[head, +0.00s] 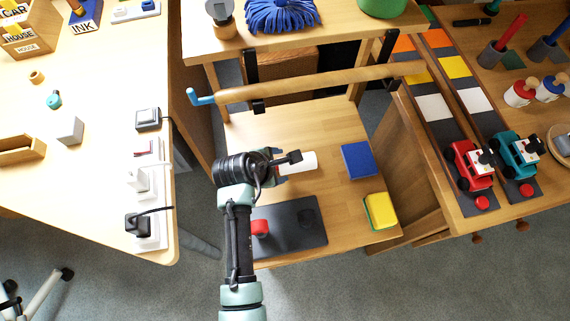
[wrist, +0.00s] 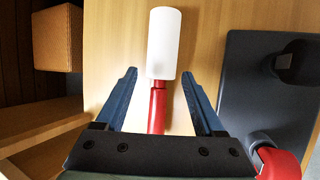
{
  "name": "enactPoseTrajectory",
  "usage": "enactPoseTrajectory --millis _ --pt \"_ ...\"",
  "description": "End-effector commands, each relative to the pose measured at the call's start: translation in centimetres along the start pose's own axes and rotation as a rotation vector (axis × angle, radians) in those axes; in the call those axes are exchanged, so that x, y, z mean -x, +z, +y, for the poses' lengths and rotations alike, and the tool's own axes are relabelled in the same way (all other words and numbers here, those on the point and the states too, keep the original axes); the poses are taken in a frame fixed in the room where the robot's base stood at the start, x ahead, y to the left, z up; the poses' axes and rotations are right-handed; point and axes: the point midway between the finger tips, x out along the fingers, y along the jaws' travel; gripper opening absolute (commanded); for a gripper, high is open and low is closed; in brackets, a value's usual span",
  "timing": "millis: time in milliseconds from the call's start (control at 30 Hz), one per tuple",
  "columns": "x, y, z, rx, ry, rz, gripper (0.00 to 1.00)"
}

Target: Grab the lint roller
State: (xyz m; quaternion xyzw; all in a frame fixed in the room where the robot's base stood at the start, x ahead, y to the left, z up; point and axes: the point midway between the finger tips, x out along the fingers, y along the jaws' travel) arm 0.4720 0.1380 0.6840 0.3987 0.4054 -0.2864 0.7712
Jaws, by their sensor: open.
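The lint roller lies on a low wooden shelf. Its white roll (head: 297,163) shows in the head view just right of my gripper. In the wrist view the white roll (wrist: 162,43) is at top centre and its red handle (wrist: 157,108) runs down between the fingers. My gripper (wrist: 160,75) is open, one blue finger on each side of the handle, with gaps visible on both sides. In the head view my gripper (head: 279,163) is partly covered by my wrist. The lower end of the handle is hidden behind the gripper body.
A dark grey board (head: 290,240) with a red-ended item (head: 260,228) lies nearer on the shelf. A blue block (head: 357,160) and a yellow block (head: 380,210) lie to the right. A wooden bar (head: 320,82) with a blue end crosses behind my gripper.

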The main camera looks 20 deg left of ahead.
Motion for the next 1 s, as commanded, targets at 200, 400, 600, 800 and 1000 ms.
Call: enactPoseTrajectory --millis 200,400,600,800,1000 --pt "-3.5 0.2 -0.4 -0.003 -0.001 0.000 0.70" --pt "-4.7 0.3 -0.3 -0.001 -0.001 0.000 0.70" --pt "-4.6 0.4 -0.3 0.000 0.000 -0.001 0.69" --pt "-4.6 0.4 -0.3 -0.001 0.000 -0.001 0.33" --pt "-4.6 0.4 -0.3 -0.001 0.000 -0.001 0.00"
